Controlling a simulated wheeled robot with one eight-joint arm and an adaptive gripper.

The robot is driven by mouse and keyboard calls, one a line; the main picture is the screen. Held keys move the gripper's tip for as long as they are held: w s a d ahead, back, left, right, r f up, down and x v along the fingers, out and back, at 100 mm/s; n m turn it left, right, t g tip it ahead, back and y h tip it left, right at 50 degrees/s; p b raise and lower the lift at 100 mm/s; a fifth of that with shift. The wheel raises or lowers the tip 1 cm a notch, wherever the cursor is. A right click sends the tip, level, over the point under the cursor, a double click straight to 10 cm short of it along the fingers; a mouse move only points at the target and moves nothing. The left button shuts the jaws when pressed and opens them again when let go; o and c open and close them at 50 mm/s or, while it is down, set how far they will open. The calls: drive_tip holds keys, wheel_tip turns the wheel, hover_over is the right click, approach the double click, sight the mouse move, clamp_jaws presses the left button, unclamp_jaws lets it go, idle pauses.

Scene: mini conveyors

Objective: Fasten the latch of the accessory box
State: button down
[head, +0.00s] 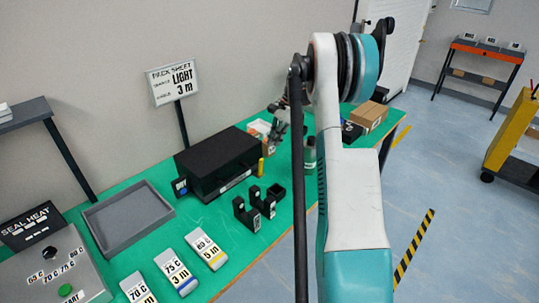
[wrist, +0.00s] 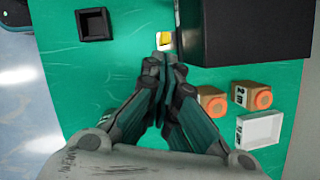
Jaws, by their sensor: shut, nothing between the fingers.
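My gripper (wrist: 171,62) is shut and empty in the wrist view, its fingertips together over the green table. In the head view it shows small at the back of the table (head: 276,120), partly behind my arm. A large black box (head: 218,162) stands on the table; its dark side (wrist: 257,32) fills the upper right of the wrist view, right of my fingertips. A small yellow piece (wrist: 166,37) lies just beyond the fingertips, beside that box. I cannot make out a latch or tell for sure which box is the accessory box.
Two brown blocks with orange discs (wrist: 213,103) and a white tray (wrist: 260,130) lie right of my gripper. A small black open holder (wrist: 94,25) is upper left. A grey tray (head: 132,218), labelled blocks (head: 205,255) and a cardboard box (head: 370,116) stand on the table.

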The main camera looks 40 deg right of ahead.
sight(262, 167)
drive_tip(key=s+a+m+t+h+p, duration=0.2)
drive_tip(key=s+a+m+h+p, duration=0.15)
drive_tip(key=s+m, duration=0.85)
drive_tip(key=w+f+b, duration=0.1)
drive_tip(key=w+f, duration=0.1)
drive_tip(key=w+f+m, duration=0.1)
drive_tip(key=f, duration=0.2)
drive_tip(key=w+a+f+m+b, duration=0.1)
drive_tip(key=w+f, duration=0.1)
drive_tip(key=f, duration=0.1)
drive_tip(key=shift+w+f+b, duration=0.25)
drive_tip(key=shift+w+b, duration=0.05)
drive_tip(key=shift+w, duration=0.05)
drive_tip(key=w, duration=0.3)
drive_tip(key=shift+a+f+b, duration=0.15)
drive_tip(key=shift+f+b, duration=0.05)
drive_tip(key=shift+b, duration=0.1)
drive_tip(key=shift+w+r+m, duration=0.15)
drive_tip(key=shift+w+m, duration=0.15)
drive_tip(key=shift+w, duration=0.3)
drive_tip(key=shift+w, duration=0.1)
drive_tip(key=shift+w+a+r+t+b, duration=0.1)
drive_tip(key=shift+w+r+t+b, duration=0.05)
drive_tip(key=shift+w, duration=0.3)
drive_tip(key=shift+w+r+t+b, duration=0.1)
drive_tip(key=shift+w+t+b, duration=0.05)
drive_tip(key=shift+w, duration=0.25)
drive_tip(key=shift+w+r, duration=0.1)
drive_tip(key=shift+r, duration=0.1)
